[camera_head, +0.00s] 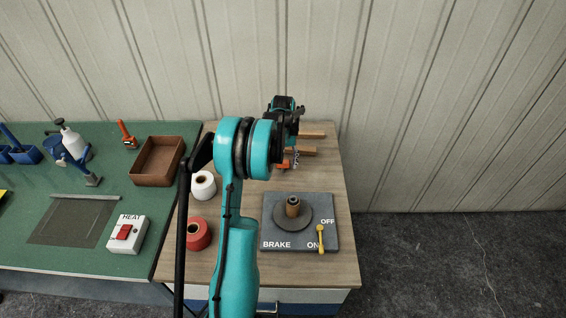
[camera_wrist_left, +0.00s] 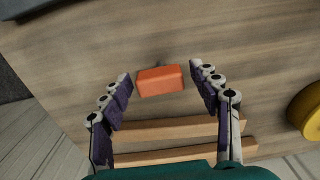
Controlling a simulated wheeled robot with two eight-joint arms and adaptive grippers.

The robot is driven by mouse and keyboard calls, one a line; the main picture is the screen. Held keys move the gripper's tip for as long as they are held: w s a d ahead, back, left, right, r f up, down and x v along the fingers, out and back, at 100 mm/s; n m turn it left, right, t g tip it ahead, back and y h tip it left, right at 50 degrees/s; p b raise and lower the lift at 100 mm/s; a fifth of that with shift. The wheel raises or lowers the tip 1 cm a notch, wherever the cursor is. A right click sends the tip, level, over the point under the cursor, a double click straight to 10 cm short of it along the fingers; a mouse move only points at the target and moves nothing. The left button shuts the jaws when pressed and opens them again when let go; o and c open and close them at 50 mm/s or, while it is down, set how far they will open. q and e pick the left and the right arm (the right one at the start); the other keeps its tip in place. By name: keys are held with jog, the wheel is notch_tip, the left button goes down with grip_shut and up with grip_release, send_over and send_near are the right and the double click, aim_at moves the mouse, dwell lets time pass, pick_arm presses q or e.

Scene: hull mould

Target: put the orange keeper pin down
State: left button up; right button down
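The orange keeper pin (camera_wrist_left: 161,80) shows in the left wrist view as an orange block over the wooden top (camera_wrist_left: 230,50), between the fingertips of my left gripper (camera_wrist_left: 160,75). The fingers are spread, with a narrow gap on each side of the block. It appears to lie on the wood, though its underside is hidden. In the head view, a small part of the orange pin (camera_head: 285,164) shows beside my arm, and the gripper is largely hidden. My right gripper is in neither view.
Two wooden bars (camera_wrist_left: 175,130) lie close by. A brake plate (camera_head: 270,230) with a spindle and yellow lever (camera_head: 320,238) sits nearer me. A white roll (camera_head: 203,186), a red roll (camera_head: 198,234) and a yellow roll (camera_wrist_left: 306,110) stand around. The green bench (camera_head: 180,135) is at left.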

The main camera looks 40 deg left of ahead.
aim_at(283, 161)
pick_arm(q)
jog(key=shift+r, duration=0.1)
jog(key=shift+r, duration=0.3)
notch_tip(283, 161, up, 12)
jog(key=f+p, duration=0.1)
jog(key=p, duration=0.2)
jog(key=s+d+r+m+t, duration=0.1)
jog(key=d+r+m, duration=0.1)
jog(key=d+r, duration=0.55)
jog(key=s+d+r+m+t, duration=0.1)
jog(key=s+d+m+t, duration=0.1)
jog(key=s+d, duration=0.5)
jog(key=s+d+r+m+t, duration=0.15)
jog(key=s+d, duration=0.25)
jog(key=d, duration=0.7)
jog(key=s+d+f+m+t, duration=0.2)
jog(key=s+d+f, duration=0.2)
jog(key=s+d, duration=0.3)
jog(key=shift+s+d+f+t, duration=0.2)
jog(key=shift+f+t, duration=0.15)
jog(key=shift+f+m, duration=0.1)
jog(key=shift+m, duration=0.15)
